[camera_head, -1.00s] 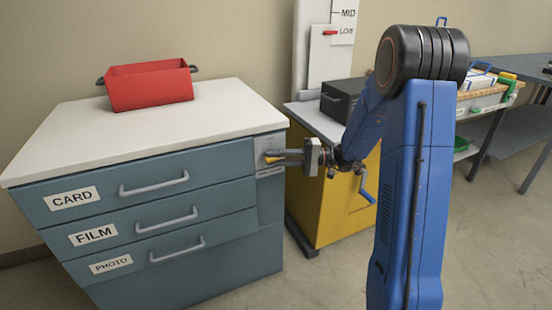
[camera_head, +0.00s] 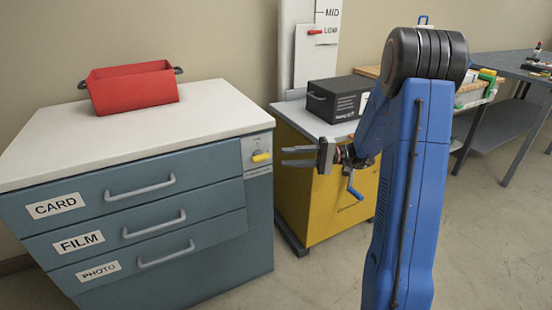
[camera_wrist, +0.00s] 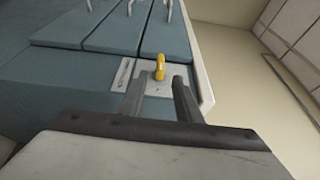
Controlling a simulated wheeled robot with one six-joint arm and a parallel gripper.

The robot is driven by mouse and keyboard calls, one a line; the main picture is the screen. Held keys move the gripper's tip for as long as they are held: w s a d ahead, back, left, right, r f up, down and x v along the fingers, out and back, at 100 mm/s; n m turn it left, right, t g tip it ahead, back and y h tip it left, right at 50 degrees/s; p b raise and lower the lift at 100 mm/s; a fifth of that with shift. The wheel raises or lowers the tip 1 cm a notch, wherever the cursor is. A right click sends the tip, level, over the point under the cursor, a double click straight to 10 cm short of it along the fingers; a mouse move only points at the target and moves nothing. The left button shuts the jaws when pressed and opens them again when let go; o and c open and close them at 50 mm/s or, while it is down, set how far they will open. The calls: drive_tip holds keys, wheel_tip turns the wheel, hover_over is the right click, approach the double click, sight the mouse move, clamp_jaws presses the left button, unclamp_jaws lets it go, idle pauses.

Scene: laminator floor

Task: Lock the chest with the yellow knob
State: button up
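The chest (camera_head: 255,215) is blue-grey with a white top and drawers labelled CARD, FILM and PHOTO. All its drawers look shut. The yellow knob (camera_head: 261,157) sits on a pale plate at the chest's upper right front corner, lying roughly sideways in the head view. It also shows in the wrist view (camera_wrist: 160,67), beyond the fingertips. My gripper (camera_head: 283,156) is to the right of the knob, apart from it, with its fingers pointing at the chest. Its two fingers (camera_wrist: 158,82) are spread with nothing between them.
A red open bin (camera_head: 133,90) stands on the chest top. Right of the chest, a yellow cabinet (camera_head: 312,200) with a blue crank (camera_head: 357,192) carries a black box (camera_head: 335,100). A grey table (camera_head: 505,70) stands at the far right. The floor in front is bare.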

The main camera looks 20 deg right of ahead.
drive_tip(key=v, duration=0.8)
drive_tip(key=s+a+r+n+g+h, duration=0.2)
drive_tip(key=s+a+g+h, duration=0.45)
drive_tip(key=s+a, duration=0.9)
drive_tip(key=s+d+t+h, duration=0.2)
drive_tip(key=s+h, duration=0.3)
drive_tip(key=s, duration=0.3)
drive_tip(key=s+d+t+h, duration=0.2)
drive_tip(key=s+t+h, duration=0.3)
drive_tip(key=s, duration=0.4)
drive_tip(key=shift+d+r+n+h, duration=0.25)
drive_tip(key=shift+d+n+h, duration=0.15)
drive_tip(key=shift+h, duration=0.15)
